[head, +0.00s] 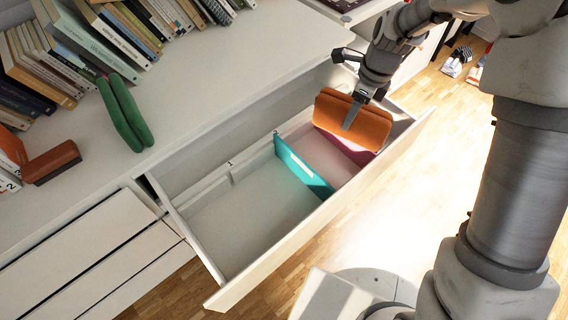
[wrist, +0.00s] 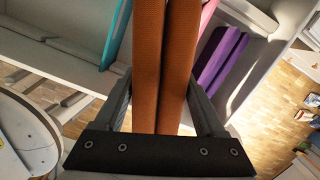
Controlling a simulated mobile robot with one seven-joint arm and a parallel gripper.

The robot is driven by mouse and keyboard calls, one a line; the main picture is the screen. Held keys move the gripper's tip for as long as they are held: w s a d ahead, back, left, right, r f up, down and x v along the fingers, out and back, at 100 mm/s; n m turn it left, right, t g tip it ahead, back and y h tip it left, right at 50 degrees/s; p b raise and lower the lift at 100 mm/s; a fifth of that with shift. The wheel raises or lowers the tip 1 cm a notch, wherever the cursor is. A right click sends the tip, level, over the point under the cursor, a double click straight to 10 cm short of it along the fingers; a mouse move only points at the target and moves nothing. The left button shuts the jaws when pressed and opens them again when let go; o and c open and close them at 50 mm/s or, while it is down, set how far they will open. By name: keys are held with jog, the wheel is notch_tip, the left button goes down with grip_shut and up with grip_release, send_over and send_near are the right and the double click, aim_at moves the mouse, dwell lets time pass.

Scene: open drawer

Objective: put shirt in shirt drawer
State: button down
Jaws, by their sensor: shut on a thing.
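My gripper (head: 352,112) is shut on an orange folded shirt (head: 366,123) and holds it over the right part of the open drawer (head: 240,215). In the wrist view the shirt (wrist: 165,60) stands between the two fingers (wrist: 162,108). A teal divider (head: 303,168) splits the drawer. A pink panel (head: 347,147) shows right of it, partly hidden by the shirt. Purple folded cloth (wrist: 220,57) lies beyond the pink panel in the wrist view. The left compartment looks empty. I cannot tell whether the orange shirt touches the drawer.
A green folded item (head: 125,112) lies on the cabinet top (head: 200,75), with a red-brown item (head: 50,162) left of it. Rows of books (head: 100,35) stand at the back. Closed drawers (head: 85,250) are at lower left.

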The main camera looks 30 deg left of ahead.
aim_at(330, 126)
jog(key=a+f+m+b, duration=0.1)
jog(key=f, duration=0.1)
jog(key=a+f+m+b, duration=0.1)
jog(key=a+f+b, duration=0.1)
jog(key=s+a+f+m+b, duration=0.1)
jog(key=f+b, duration=0.1)
jog(key=shift+a+f+m, duration=0.1)
jog(key=shift+a+m, duration=0.15)
jog(key=shift+m, duration=0.05)
jog(key=shift+a+f+b, duration=0.1)
jog(key=shift+f+b, duration=0.2)
jog(key=shift+f, duration=0.05)
jog(key=shift+t, duration=0.3)
notch_tip(330, 126, down, 10)
jog(key=b, duration=0.4)
jog(key=shift+f, duration=0.15)
jog(key=shift+f, duration=0.15)
grip_release()
